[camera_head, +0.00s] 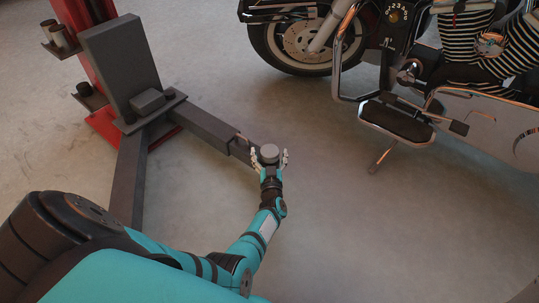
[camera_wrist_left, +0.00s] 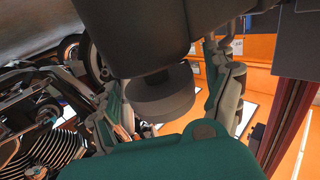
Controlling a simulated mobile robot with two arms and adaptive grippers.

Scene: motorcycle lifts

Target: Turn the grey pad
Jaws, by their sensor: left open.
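The grey pad (camera_head: 269,153) is a round disc at the end of a dark lift arm (camera_head: 207,130). In the left wrist view the pad (camera_wrist_left: 161,94) shows as a thick grey cylinder below a dark block. My left gripper (camera_head: 270,157) is open, with one finger on each side of the pad. In the left wrist view the fingers of my left gripper (camera_wrist_left: 165,100) also stand to either side of it. I cannot tell whether they touch it. My right gripper is not in view.
A red lift post (camera_head: 82,35) with a grey plate (camera_head: 120,62) stands at the upper left. A second dark lift arm (camera_head: 128,180) runs toward me. A motorcycle (camera_head: 400,125) stands at the right. The floor (camera_head: 400,230) between is clear.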

